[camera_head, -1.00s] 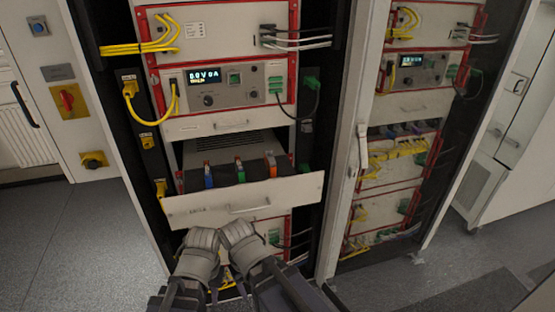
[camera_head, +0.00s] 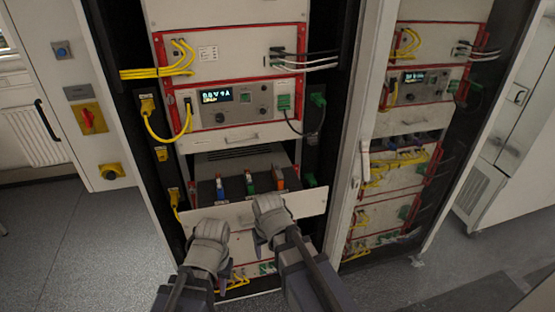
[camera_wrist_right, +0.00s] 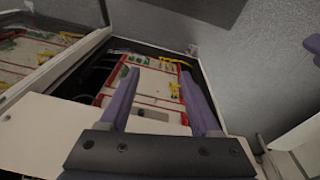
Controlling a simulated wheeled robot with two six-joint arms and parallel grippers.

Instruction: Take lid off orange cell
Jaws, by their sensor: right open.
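In the head view an open drawer (camera_head: 240,214) holds a row of dark cells with coloured bands: blue (camera_head: 220,188), green (camera_head: 249,184) and the orange cell (camera_head: 279,180) at the right. A lid on the orange cell cannot be made out at this size. My right gripper (camera_head: 270,208) is at the drawer's front edge, below the orange cell in the picture. Its purple fingers stand wide apart with nothing between them in the right wrist view (camera_wrist_right: 158,75).
Above the drawer is a rack unit with a lit display (camera_head: 217,96) and yellow cables (camera_head: 160,73). A tall door frame (camera_head: 352,150) stands right of the drawer, with a second rack (camera_head: 405,160) beyond it. The floor at the left is clear.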

